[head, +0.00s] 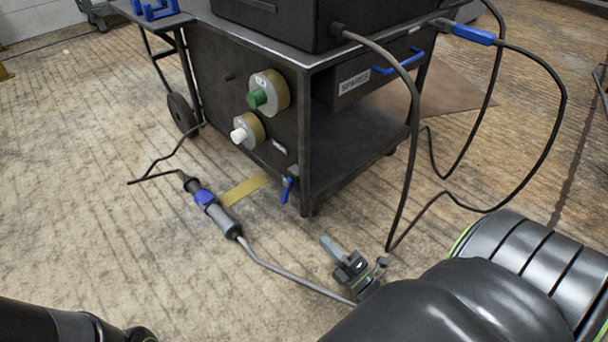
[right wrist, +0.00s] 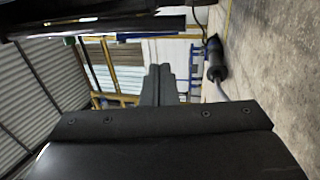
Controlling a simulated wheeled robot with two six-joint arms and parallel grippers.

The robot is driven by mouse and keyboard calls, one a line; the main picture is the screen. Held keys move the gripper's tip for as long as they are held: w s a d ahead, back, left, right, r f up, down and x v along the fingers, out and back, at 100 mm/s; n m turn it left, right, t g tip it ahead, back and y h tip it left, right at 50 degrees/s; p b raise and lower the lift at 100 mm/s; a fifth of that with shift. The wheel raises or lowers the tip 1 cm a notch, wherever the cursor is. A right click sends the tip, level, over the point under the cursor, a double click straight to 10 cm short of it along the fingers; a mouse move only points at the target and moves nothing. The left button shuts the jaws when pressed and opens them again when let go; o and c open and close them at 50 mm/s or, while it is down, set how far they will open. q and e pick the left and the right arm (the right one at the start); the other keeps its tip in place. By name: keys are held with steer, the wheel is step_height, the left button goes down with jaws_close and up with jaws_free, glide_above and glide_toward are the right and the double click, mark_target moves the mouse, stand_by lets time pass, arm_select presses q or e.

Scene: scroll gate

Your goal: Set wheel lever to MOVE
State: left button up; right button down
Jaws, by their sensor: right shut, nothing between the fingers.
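The wheel lever (head: 287,188) is a small blue handle low on the front corner of the dark cart (head: 338,150), hanging slightly tilted. A small pale label (head: 279,147) sits above it, too small to read, so I cannot tell its setting. My right gripper (head: 329,244) is shut and empty, in front of the cart and below and right of the lever, apart from it. In the right wrist view its closed fingers (right wrist: 158,85) show with nothing between them. My left gripper is out of view; only dark parts of my left arm show at the bottom left.
A grey and blue cable connector (head: 215,210) lies on the floor left of the lever, its cable running toward my right arm. Black cables (head: 405,150) hang at the cart's right.

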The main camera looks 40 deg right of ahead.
steer(key=b, duration=0.6)
glide_toward(286, 199)
steer(key=x, duration=0.5)
steer(key=shift+w+f, duration=0.1)
steer(key=shift+w, duration=0.1)
steer(key=shift+w+r+b, duration=0.35)
steer(key=shift+w+b, duration=0.05)
steer(key=shift+w, duration=0.25)
